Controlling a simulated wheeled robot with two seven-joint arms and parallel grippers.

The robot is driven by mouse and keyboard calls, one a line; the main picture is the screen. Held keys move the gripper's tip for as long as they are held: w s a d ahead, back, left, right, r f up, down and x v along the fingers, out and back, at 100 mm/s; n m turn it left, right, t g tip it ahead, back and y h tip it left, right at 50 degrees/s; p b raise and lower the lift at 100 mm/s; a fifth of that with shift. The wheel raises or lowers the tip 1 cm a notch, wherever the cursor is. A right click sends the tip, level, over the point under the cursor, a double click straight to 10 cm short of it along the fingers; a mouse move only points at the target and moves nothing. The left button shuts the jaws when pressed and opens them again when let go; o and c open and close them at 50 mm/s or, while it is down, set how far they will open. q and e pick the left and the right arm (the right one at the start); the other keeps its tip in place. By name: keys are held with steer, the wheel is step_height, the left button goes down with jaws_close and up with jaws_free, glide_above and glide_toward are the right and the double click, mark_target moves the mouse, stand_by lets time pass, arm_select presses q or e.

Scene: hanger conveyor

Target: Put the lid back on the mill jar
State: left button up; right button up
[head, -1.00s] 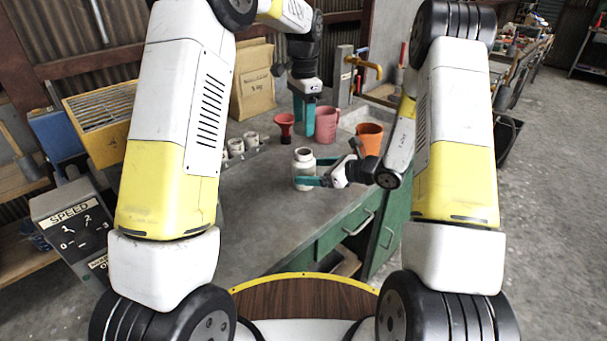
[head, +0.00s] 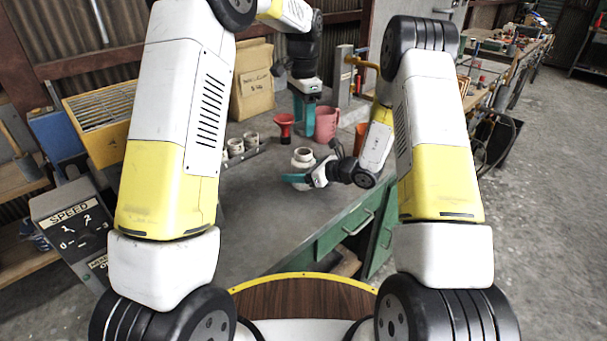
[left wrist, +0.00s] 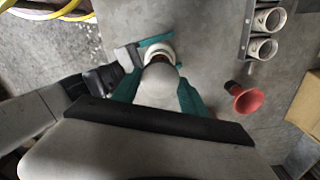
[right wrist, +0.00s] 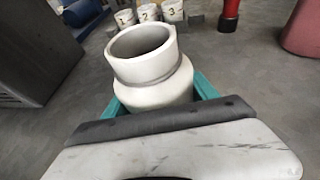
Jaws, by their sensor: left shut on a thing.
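The mill jar (head: 302,155), white with an open mouth, stands on the bench; my right gripper hides its lower part in the head view. In the right wrist view, the jar (right wrist: 155,70) sits between the spread fingers of my right gripper (right wrist: 160,100); whether both touch it is unclear. In the head view, my right gripper (head: 300,178) is low beside the jar. My left gripper (head: 304,115) is higher and farther back. In the left wrist view, it is shut on a pale rounded piece, apparently the lid (left wrist: 157,87), with the jar (left wrist: 158,51) showing beyond.
A red funnel (head: 284,123), a pink jug (head: 327,125) and an orange cup (head: 360,140) stand behind the jar. Numbered cups (head: 236,147) sit in a rack to the left. A paper bag (head: 252,85) stands at the back. The bench front (head: 260,225) is clear.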

jaws_close()
arm_select(q)
glide_above(303, 152)
steer(key=shift+f, duration=2.5)
steer(key=shift+f, duration=0.9)
steer(key=shift+f, duration=0.55)
